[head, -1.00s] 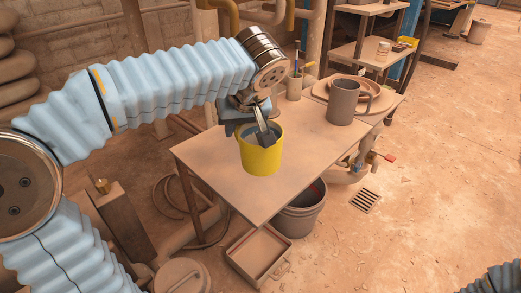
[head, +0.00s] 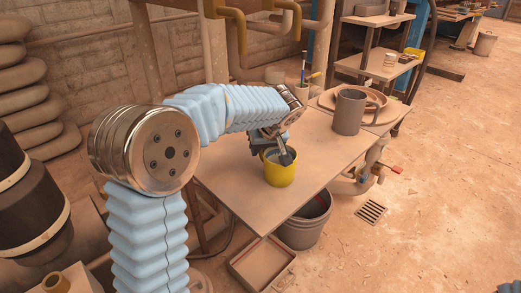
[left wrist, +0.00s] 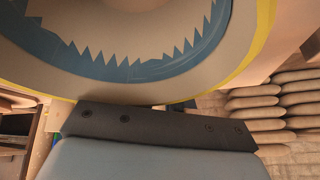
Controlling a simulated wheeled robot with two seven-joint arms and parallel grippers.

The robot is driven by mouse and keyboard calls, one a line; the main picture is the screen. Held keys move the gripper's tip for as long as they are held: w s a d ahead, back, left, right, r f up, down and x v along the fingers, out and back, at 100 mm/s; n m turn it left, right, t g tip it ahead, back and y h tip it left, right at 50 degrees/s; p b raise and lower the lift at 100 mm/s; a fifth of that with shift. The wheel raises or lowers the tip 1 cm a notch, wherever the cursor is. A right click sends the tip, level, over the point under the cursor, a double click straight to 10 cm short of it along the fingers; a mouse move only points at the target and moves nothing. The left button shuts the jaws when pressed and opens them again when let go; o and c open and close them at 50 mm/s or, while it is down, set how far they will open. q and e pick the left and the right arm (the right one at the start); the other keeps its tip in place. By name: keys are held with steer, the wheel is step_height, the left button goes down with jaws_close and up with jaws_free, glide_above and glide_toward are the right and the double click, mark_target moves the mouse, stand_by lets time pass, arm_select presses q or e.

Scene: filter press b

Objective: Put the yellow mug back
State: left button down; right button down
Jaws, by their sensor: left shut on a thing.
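The yellow mug (head: 281,175) is upright over the near part of the brown table (head: 240,188) in the head view. I cannot tell whether its base touches the tabletop. My left gripper (head: 286,157) is shut on the mug's wall at the rim, with one finger inside the mug. In the left wrist view the mug's pale wall and rim (left wrist: 262,45) fill the top, very close to a dark gripper part (left wrist: 155,126).
A brown mug (head: 349,114) stands farther back on the table, beside large round dishes (head: 384,117). A cup with tools (head: 302,87) stands at the back edge. Below are a bucket (head: 305,232) and a shallow tray (head: 238,268). The tabletop right of the yellow mug is clear.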

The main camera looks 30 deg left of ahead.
arm_select(q)
steer(key=c, duration=1)
jaws_free()
steer(key=p+v, duration=0.1)
steer(key=v, duration=1.1)
